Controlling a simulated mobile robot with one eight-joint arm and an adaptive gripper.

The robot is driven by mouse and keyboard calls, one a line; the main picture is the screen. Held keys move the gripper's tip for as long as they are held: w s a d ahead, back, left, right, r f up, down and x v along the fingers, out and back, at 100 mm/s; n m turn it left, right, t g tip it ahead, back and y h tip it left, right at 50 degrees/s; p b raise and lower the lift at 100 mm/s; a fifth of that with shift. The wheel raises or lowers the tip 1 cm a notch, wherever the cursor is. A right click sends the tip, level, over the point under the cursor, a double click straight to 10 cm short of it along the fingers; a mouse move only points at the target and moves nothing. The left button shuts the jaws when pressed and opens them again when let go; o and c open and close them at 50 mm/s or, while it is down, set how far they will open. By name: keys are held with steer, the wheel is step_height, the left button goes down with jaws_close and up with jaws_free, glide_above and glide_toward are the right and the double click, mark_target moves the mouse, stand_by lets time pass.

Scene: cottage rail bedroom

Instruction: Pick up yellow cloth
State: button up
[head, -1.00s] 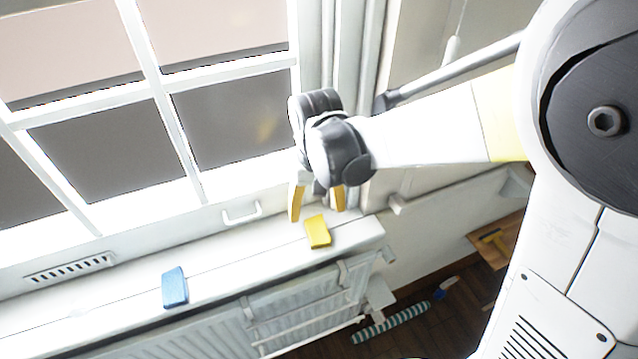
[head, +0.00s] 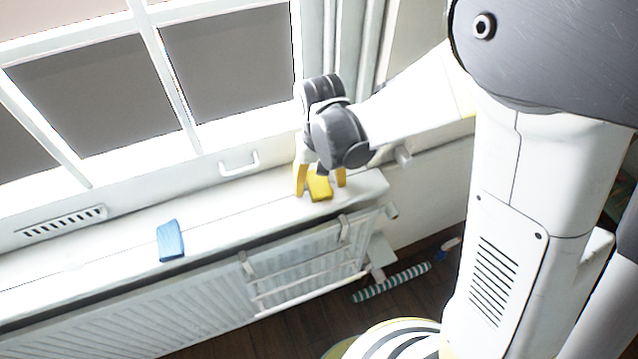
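The yellow cloth (head: 319,188) is a small folded block on the white windowsill (head: 225,207), near its right end. My gripper (head: 321,186) points down over it, with one yellow finger to the left of the cloth and one to the right. The fingers are apart, and a gap shows between the right finger and the cloth. The top of the cloth is partly hidden under the gripper. I cannot tell whether the left finger touches it.
A blue cloth (head: 170,240) lies on the sill further left. The window with its handle (head: 239,164) rises behind the sill. A white radiator (head: 200,305) with a drying rack hangs below. A striped roll (head: 392,282) lies on the dark floor.

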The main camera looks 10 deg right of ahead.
mark_target(323, 181)
steer(key=c, duration=1.1)
steer(key=shift+o, duration=0.2)
steer(key=shift+r+p, duration=0.3)
steer(key=shift+r, duration=0.25)
steer(key=r, duration=0.1)
steer(key=r+p, duration=0.2)
steer(key=r, duration=0.1)
steer(key=shift+s+d, duration=0.1)
steer(key=shift+d, duration=0.25)
steer(key=s+d+r+p, duration=0.2)
steer(key=d+r, duration=0.4)
steer(key=d, duration=0.4)
steer(key=shift+s+d+p, duration=0.25)
steer(key=shift+s+p, duration=0.15)
steer(key=shift+p, duration=0.3)
steer(key=shift+o, duration=0.6)
steer(key=shift+f, duration=0.1)
